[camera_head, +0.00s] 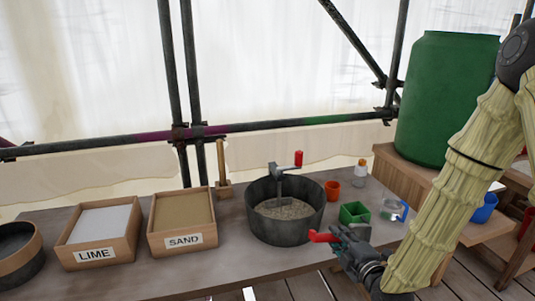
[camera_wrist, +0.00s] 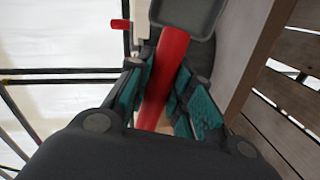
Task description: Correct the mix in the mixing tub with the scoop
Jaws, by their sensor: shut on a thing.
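The dark round mixing tub (camera_head: 262,222) stands on the bench with a grainy grey-tan mix (camera_head: 285,209) inside. A crank with a red grip (camera_head: 298,158) rises from it. My gripper (camera_head: 350,250) is at the bench's front edge, right of and nearer than the tub. It is shut on the red handle of the scoop (camera_head: 321,237). In the wrist view the handle (camera_wrist: 160,85) lies between the teal pads of my gripper (camera_wrist: 165,90), and the dark grey scoop pan (camera_wrist: 186,14) is at the top, partly cut off. I cannot tell whether the pan holds anything.
Boxes labelled LIME (camera_head: 97,255) and SAND (camera_head: 183,241) stand left of the tub. A round sieve-like pan (camera_head: 20,255) is at far left. A green box (camera_head: 354,212), orange cup (camera_head: 332,190), bottle (camera_head: 360,173) and clear jug (camera_head: 391,210) crowd the right. A green barrel (camera_head: 440,100) stands behind.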

